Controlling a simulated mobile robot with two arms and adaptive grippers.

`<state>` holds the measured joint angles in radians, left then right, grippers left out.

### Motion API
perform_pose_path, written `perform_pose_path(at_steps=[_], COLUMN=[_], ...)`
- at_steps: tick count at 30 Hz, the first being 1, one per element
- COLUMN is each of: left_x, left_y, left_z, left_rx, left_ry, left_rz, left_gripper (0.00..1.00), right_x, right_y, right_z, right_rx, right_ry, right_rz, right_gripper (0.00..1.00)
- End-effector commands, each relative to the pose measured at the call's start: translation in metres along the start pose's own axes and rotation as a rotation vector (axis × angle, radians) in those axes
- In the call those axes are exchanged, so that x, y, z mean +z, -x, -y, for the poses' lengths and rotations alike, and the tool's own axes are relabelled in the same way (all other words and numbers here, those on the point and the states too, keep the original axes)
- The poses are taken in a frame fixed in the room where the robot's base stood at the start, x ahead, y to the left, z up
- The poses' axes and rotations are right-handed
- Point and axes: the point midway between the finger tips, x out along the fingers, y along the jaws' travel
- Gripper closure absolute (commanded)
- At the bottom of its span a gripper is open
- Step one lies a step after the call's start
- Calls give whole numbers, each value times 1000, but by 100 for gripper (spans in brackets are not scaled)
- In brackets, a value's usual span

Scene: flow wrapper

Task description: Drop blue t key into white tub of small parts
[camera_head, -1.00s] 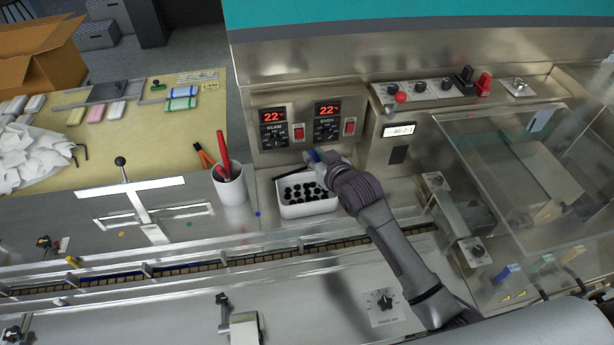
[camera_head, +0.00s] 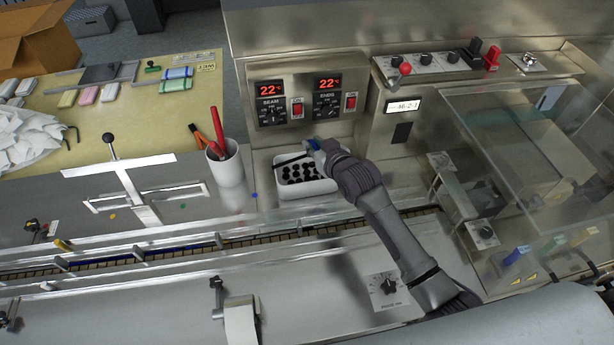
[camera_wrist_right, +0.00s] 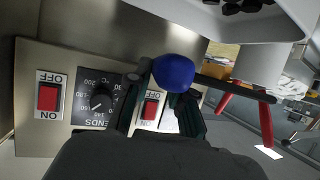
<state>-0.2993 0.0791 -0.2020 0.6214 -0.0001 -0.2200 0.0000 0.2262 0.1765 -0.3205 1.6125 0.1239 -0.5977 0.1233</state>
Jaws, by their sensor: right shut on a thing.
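The blue t key has a rounded blue handle (camera_wrist_right: 174,72) and a thin black shaft (camera_wrist_right: 235,86). My right gripper (camera_head: 318,149) is shut on the blue handle; its dark fingers (camera_wrist_right: 160,108) flank the handle in the wrist view. In the head view the shaft (camera_head: 293,160) points left, over the back part of the white tub (camera_head: 308,190). The tub holds several small black parts (camera_head: 300,173). It also shows at the top of the wrist view (camera_wrist_right: 262,58). The gripper is at the tub's back right corner. My left gripper is not in view.
A control panel (camera_head: 310,105) with red displays and switches stands close behind the gripper. A white cup (camera_head: 226,168) with pens is left of the tub. A conveyor track (camera_head: 150,253) runs in front. A clear guard (camera_head: 535,150) is at the right.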

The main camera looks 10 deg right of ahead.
Motion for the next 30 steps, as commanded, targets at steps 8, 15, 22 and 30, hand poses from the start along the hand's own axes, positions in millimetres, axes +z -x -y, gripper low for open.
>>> perform_pose_path(at_steps=[8, 15, 22, 30], left_x=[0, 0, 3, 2], left_y=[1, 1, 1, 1], left_z=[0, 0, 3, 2], left_rx=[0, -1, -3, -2], left_ry=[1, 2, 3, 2], left_rz=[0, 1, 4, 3], left_gripper=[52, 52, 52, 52], right_x=[-2, -1, 0, 0], right_y=[0, 0, 6, 53], right_z=[0, 0, 0, 0], right_rx=[0, 0, 0, 0], right_ry=[0, 0, 0, 1], right_rz=[-1, -1, 0, -1], right_gripper=[60, 49, 49, 49])
